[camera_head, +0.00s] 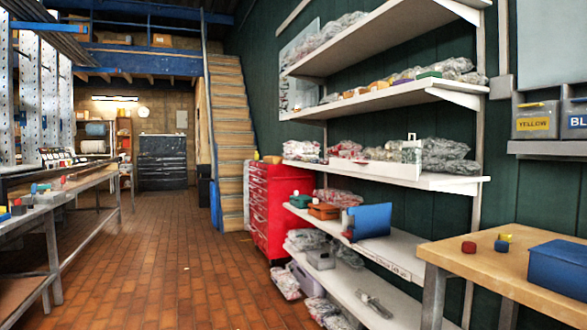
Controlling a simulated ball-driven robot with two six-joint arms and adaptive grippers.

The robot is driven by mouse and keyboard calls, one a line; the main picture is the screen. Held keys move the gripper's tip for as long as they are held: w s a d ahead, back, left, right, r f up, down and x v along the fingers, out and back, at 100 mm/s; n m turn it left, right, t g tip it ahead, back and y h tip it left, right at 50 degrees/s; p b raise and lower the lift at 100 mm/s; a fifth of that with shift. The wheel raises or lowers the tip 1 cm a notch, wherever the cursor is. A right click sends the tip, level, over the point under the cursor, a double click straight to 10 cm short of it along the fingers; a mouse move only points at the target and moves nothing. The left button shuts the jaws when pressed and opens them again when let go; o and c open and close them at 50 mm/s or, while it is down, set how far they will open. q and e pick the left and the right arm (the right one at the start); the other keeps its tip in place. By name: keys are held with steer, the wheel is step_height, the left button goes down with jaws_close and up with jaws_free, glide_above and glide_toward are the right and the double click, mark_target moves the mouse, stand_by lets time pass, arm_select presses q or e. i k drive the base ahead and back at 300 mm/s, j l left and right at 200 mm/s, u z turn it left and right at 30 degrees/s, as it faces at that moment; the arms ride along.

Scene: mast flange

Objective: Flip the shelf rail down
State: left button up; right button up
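A white shelving unit stands along the green wall on the right. On its middle shelf (440,182), a low white upright strip (376,167), possibly the shelf rail, stands along part of the front in front of wrapped packets. I cannot tell for sure whether it is the rail or how it is hinged. The shelf below (400,252) has a printed label along its front edge, and an upright blue panel (370,222) stands on it. Neither of my grippers is in view.
A wooden workbench (455,251) with a blue box (560,268) and small coloured pieces stands at the front right. A red drawer cabinet (276,205) is beyond the shelves. A long table (30,222) runs along the left. The brick floor (180,270) between is clear.

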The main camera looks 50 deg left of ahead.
mark_target(394, 170)
steer(key=u, duration=1.1)
steer(key=z, duration=0.45)
steer(key=i+j+z, duration=0.9)
steer(key=i+j, duration=0.2)
steer(key=j, duration=0.15)
steer(key=i+j+z, duration=0.1)
steer(key=j, duration=0.25)
steer(key=i+j, duration=0.25)
steer(key=j, duration=0.15)
steer(key=i+j, duration=0.15)
steer(key=j, duration=0.2)
steer(key=i+j+z, duration=0.1)
steer(key=j, duration=0.3)
steer(key=i+j, duration=0.4)
steer(key=j, duration=0.35)
steer(key=z, duration=0.05)
